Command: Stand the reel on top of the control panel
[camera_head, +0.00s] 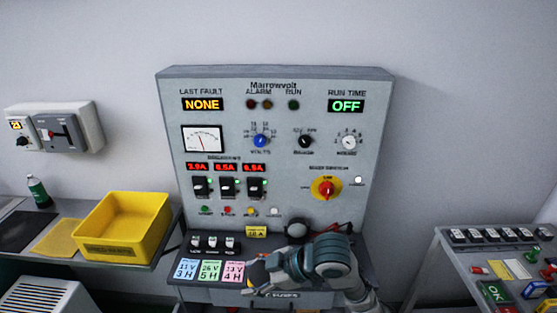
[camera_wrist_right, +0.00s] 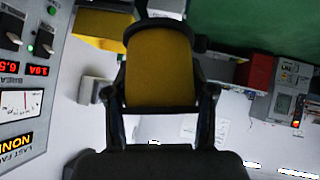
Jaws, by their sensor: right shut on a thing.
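The control panel (camera_head: 275,115) stands upright against the wall in the head view, with a flat, bare top edge (camera_head: 275,71). Part of its face shows upside down at the left of the wrist view (camera_wrist_right: 22,75). My right gripper (camera_head: 262,262) is low in front of the panel, above its lower ledge. In the wrist view, its fingers (camera_wrist_right: 160,92) are shut on the yellow reel (camera_wrist_right: 160,70), which has dark parts at its far end. The reel is mostly hidden in the head view. My left gripper is not in view.
A yellow bin (camera_head: 125,228) stands on the left bench. Three coloured cards (camera_head: 209,270) lie on the panel's ledge. The right bench (camera_head: 470,265) carries several small parts. A switch box (camera_head: 60,128) hangs on the left wall. Clear wall shows above the panel.

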